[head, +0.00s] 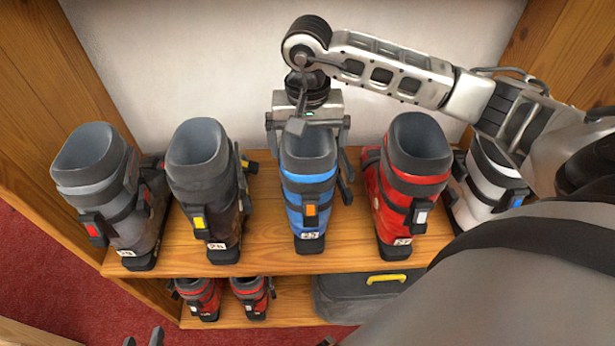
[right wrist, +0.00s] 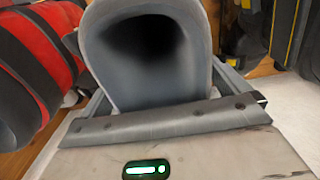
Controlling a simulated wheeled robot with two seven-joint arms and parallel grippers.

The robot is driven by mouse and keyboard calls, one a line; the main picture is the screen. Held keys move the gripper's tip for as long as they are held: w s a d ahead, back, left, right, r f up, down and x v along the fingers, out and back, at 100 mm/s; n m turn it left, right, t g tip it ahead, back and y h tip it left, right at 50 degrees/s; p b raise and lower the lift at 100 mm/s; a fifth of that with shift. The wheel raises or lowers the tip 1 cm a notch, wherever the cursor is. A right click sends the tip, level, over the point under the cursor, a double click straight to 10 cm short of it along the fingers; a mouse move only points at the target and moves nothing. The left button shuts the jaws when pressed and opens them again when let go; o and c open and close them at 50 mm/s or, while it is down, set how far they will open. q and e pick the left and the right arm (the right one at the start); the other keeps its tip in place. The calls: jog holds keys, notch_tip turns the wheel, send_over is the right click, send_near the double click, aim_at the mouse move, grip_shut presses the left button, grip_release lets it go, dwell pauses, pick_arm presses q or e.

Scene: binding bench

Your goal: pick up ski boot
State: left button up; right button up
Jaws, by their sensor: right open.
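A blue ski boot (head: 309,199) with a grey cuff and an orange buckle stands upright on the upper shelf, in the middle of the row. My right gripper (head: 309,165) comes from above and behind, with its open fingers on either side of the boot's cuff. In the right wrist view the grey cuff (right wrist: 150,75) with its dark opening fills the space ahead of the palm, between the fingers. I cannot tell whether the fingers touch it. Only small dark tips of my left gripper (head: 143,339) show at the bottom edge.
Grey (head: 118,195), dark grey (head: 205,190), red (head: 408,190) and white (head: 487,188) boots stand beside the blue one. Small red boots (head: 251,292) and a grey case (head: 345,300) are on the lower shelf. Wooden side walls and a pale back wall enclose the shelves.

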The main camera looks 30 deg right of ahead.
jog(key=c, duration=1.5)
jog(key=shift+r, duration=0.1)
jog(key=shift+c, duration=1.4)
jog(key=shift+w+r, duration=0.1)
jog(key=shift+r, duration=0.1)
